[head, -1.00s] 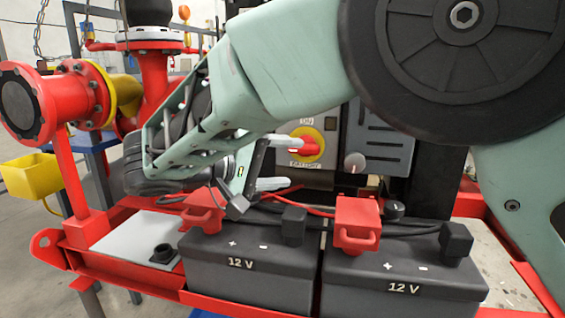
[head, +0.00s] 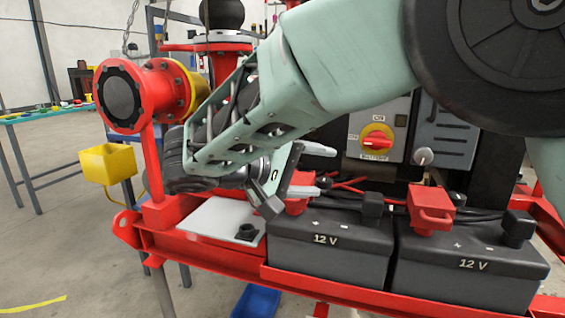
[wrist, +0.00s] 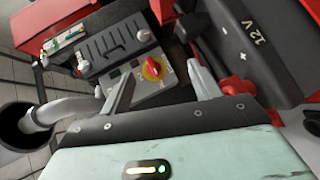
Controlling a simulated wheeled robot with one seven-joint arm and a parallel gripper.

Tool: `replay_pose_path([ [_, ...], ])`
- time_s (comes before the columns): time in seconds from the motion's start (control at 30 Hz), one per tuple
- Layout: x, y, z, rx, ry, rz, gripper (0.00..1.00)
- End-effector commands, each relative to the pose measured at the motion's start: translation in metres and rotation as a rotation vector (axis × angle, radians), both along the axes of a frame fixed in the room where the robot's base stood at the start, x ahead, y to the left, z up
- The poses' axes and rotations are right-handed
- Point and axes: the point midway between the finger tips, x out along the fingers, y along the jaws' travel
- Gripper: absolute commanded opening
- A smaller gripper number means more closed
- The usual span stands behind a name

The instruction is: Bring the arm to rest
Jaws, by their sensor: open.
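My gripper (head: 310,170) is open, its two pale fingers apart with nothing between them. In the head view it hangs in front of the pump skid, just above the left 12 V battery (head: 325,248) and its red terminal cap (head: 298,206). In the wrist view my gripper (wrist: 163,90) points toward the control box (wrist: 140,85) with the red rotary switch on a yellow plate (wrist: 154,68). A gap seems to lie between the fingertips and that box. My arm is bent and hides part of the skid behind it.
A second 12 V battery (head: 470,262) stands to the right. A red flanged pipe (head: 140,95) rises at the left, with a yellow bin (head: 107,163) beside it. A blue bin (head: 256,302) is under the skid. Open floor (head: 60,240) lies to the left.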

Motion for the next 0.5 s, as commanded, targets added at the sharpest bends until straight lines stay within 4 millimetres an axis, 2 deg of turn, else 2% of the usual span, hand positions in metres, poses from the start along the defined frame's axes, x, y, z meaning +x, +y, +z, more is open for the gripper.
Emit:
replay_pose_path([
  [0.27, -0.017, -0.028, -0.029, 0.112, 0.221, 0.020, 0.62],
  [0.37, -0.030, -0.039, -0.044, 0.179, 0.327, 0.036, 0.62],
  [0.5, -0.060, -0.055, -0.067, 0.304, 0.495, 0.068, 0.62],
])
